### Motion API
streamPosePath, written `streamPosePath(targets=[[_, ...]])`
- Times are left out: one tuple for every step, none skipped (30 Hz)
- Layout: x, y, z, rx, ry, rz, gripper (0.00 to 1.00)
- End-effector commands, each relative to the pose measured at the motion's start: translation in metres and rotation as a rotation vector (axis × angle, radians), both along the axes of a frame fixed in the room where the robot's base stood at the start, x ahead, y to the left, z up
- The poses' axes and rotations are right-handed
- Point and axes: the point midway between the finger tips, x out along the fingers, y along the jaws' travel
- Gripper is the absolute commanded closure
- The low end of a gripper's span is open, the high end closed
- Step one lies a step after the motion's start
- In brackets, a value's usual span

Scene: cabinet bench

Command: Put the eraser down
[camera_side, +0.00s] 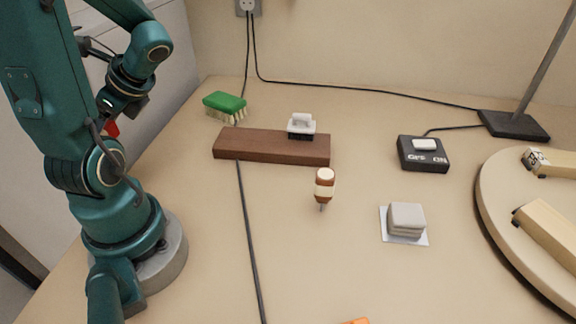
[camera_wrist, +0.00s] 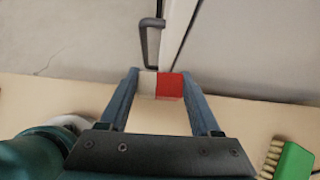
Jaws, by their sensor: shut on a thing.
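My gripper (camera_wrist: 161,80) is shut on a red and white eraser (camera_wrist: 169,86), which sits crosswise between the two fingertips in the wrist view. The white half is on the left and the red half on the right. In the side view only a small red part of the eraser (camera_side: 112,128) shows beside my arm, at the left, above the bench. The rest of it and the fingertips are mostly hidden there. I cannot tell its exact height above the bench.
A green brush (camera_side: 225,104) lies behind a brown wooden block (camera_side: 230,148), on which a white-handled tool (camera_side: 301,126) stands. A black cabinet handle (camera_wrist: 150,42) is ahead.

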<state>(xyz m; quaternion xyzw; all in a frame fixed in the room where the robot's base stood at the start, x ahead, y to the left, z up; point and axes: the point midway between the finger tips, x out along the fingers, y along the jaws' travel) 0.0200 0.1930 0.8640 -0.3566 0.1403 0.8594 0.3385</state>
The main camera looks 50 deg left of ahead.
Motion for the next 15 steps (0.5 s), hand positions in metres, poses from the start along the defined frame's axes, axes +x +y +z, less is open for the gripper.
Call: streamPosePath(targets=[[-0.003, 0.001, 0.0, 0.0, -0.002, -0.014, 1.0], [-0.004, 0.001, 0.0, 0.0, 0.0, -0.023, 1.0], [-0.004, 0.002, -0.001, 0.0, 0.0, -0.032, 1.0], [-0.003, 0.002, -0.001, -0.002, 0.0, -0.037, 1.0], [-0.001, 0.002, -0.003, -0.003, 0.001, -0.041, 1.0], [0.002, 0.002, -0.005, -0.004, 0.001, -0.043, 1.0], [0.006, 0.002, -0.007, -0.006, 0.003, -0.046, 1.0], [0.01, 0.002, -0.009, -0.006, 0.003, -0.046, 1.0], [0.015, 0.001, -0.013, -0.006, 0.004, -0.047, 1.0], [0.019, 0.0, -0.016, -0.007, 0.006, -0.047, 1.0], [0.024, 0.0, -0.018, -0.006, 0.005, -0.046, 1.0], [0.03, 0.0, -0.022, -0.006, 0.004, -0.045, 1.0], [0.035, -0.001, -0.025, -0.006, 0.004, -0.044, 1.0], [0.039, -0.001, -0.027, -0.004, 0.004, -0.044, 1.0], [0.045, -0.002, -0.031, -0.004, 0.005, -0.043, 1.0]])
